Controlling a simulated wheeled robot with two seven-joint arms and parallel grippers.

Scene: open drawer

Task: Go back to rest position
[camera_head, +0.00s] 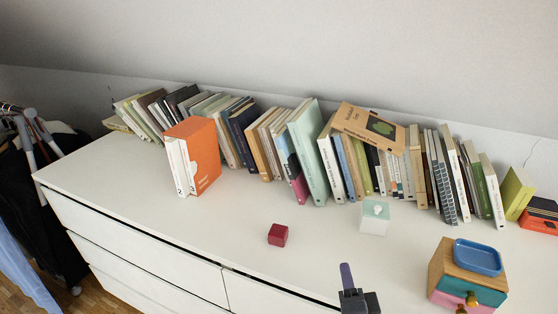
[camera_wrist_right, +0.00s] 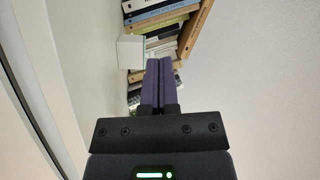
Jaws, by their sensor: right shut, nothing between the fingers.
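My right gripper (camera_head: 346,276) shows at the bottom of the head view, over the front part of the white dresser top. Its purple fingers are shut together and empty, as the right wrist view (camera_wrist_right: 158,82) also shows. A small wooden drawer box (camera_head: 443,262) with a pink and a teal drawer front and round knobs stands to the right of the gripper, apart from it. A blue tray (camera_head: 478,257) lies on top of the box. I cannot tell whether its drawers are fully closed. My left gripper is not in view.
A dark red cube (camera_head: 278,235) and a white box with a green top (camera_head: 375,217) stand on the white dresser (camera_head: 130,193). A row of books lines the wall, with an orange slipcase (camera_head: 203,155) at left. The front-left top is clear.

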